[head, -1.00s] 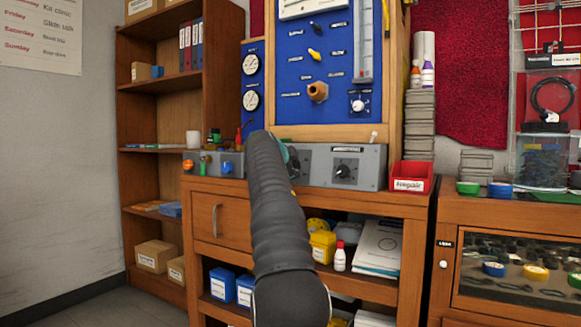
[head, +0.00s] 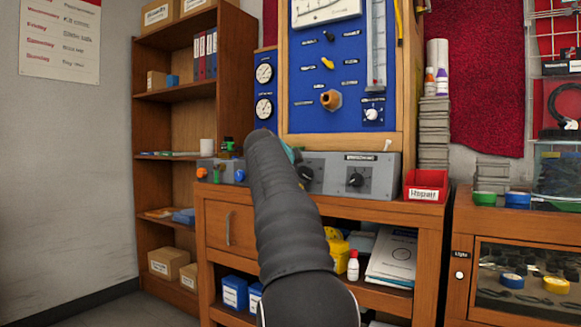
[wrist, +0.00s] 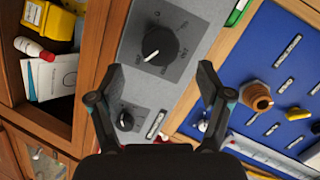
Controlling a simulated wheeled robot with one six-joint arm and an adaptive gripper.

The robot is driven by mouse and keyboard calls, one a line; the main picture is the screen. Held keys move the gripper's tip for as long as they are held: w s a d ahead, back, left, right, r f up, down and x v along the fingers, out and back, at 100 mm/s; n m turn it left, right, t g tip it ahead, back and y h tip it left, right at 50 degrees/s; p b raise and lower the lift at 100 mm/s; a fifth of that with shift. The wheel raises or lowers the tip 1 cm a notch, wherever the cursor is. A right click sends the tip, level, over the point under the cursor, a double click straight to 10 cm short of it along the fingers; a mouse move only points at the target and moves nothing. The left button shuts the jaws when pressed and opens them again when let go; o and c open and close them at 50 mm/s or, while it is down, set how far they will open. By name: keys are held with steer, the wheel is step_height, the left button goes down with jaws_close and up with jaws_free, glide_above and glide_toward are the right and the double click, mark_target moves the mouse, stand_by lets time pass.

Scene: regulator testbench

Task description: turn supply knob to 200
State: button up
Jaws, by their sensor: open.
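A grey control box (head: 383,187) on the wooden bench has two black knobs. The left knob (head: 305,173) is partly behind my arm in the head view. The right knob (head: 355,180) also shows in the wrist view (wrist: 125,121), near the lower left finger. I cannot read which knob is marked supply. My gripper (wrist: 150,84) is open and empty, its fingers apart below the left knob in the picture.
The blue panel (head: 304,112) with gauges and a brass fitting (head: 331,99) rises behind the box. A red bin (head: 426,196) stands on its right. Left of my arm are a smaller grey box with coloured knobs and a bookcase (head: 178,119).

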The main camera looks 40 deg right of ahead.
steer(key=shift+v, duration=2.6)
step_height(320, 180, down, 11)
steer(key=w+a+n+y, duration=0.1)
steer(key=a+n+y, duration=0.15)
steer(key=n, duration=0.65)
steer(key=s+a+f+n+g+y+p, duration=0.2)
steer(key=s+a+f+n+y, duration=0.2)
steer(key=s+a+f+n, duration=0.45)
steer(key=s+a+f+n+g+y+p, duration=0.1)
steer(key=s+a+f+n+y+p, duration=0.15)
steer(key=s+a+f, duration=0.5)
steer(key=s+a+f+n+y+p, duration=0.2)
steer(key=s+a+f+n, duration=0.15)
steer(key=s+a, duration=0.6)
steer(key=s+a+r+n+y+p, duration=0.1)
steer(key=s+a+p, duration=0.3)
steer(key=s, duration=0.5)
steer(key=shift+s+a+r+t, duration=0.3)
steer(key=shift+s+a, duration=0.1)
steer(key=shift+a, duration=0.4)
